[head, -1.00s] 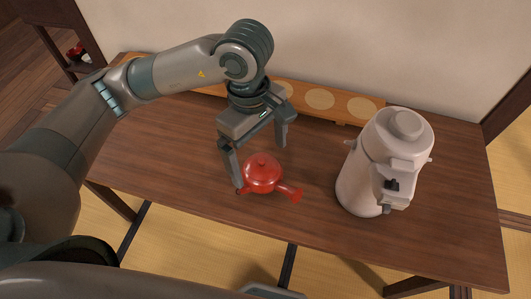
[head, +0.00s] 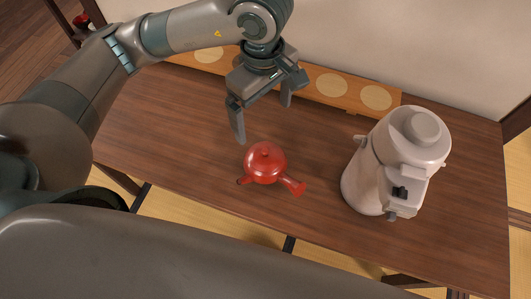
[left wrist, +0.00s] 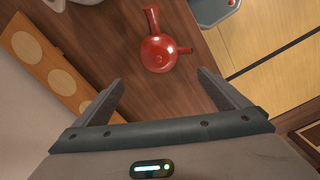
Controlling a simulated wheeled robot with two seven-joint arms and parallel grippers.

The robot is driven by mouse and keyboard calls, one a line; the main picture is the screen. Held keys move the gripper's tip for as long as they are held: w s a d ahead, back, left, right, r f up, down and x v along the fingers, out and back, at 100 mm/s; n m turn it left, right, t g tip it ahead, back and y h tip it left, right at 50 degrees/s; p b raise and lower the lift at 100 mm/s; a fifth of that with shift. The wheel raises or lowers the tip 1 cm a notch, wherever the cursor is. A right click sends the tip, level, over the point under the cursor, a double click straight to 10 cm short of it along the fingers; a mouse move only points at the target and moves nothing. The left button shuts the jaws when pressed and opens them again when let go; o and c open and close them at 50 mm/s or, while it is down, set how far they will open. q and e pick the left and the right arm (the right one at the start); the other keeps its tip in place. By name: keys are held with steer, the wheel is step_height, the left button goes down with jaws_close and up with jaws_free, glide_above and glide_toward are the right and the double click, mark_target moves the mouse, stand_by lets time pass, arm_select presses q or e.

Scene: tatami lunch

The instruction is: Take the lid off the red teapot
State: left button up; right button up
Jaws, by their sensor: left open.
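The red teapot (head: 266,167) stands upright on the low wooden table. Its round lid (head: 266,154) with a small knob sits on top, and a side handle points to the lower right. My left gripper (head: 263,122) is open and empty, above and behind the teapot, apart from it. In the left wrist view the teapot (left wrist: 158,54) lies ahead of the open jaws (left wrist: 158,94), with its lid knob facing the camera. My right gripper is not in view.
A large white dispenser (head: 390,165) stands to the right of the teapot. A wooden board with pale round spots (head: 352,92) lies along the table's back edge by the wall. The table's left part is clear.

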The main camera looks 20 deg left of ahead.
arm_select(q)
steer(key=p, duration=0.3)
glide_above(265, 150)
steer(key=f, duration=1)
steer(key=shift+s+f, duration=0.35)
steer(key=shift+f, duration=0.6)
steer(key=shift+w+f+p, duration=0.15)
steer(key=shift+f+p, duration=0.6)
step_height(265, 150, down, 3)
steer(key=shift+w+r+p, duration=0.1)
steer(key=shift+w+p, duration=0.05)
steer(key=shift+p, duration=0.5)
steer(key=shift+f, duration=0.45)
steer(key=shift+c, duration=0.7)
steer(key=c, duration=1)
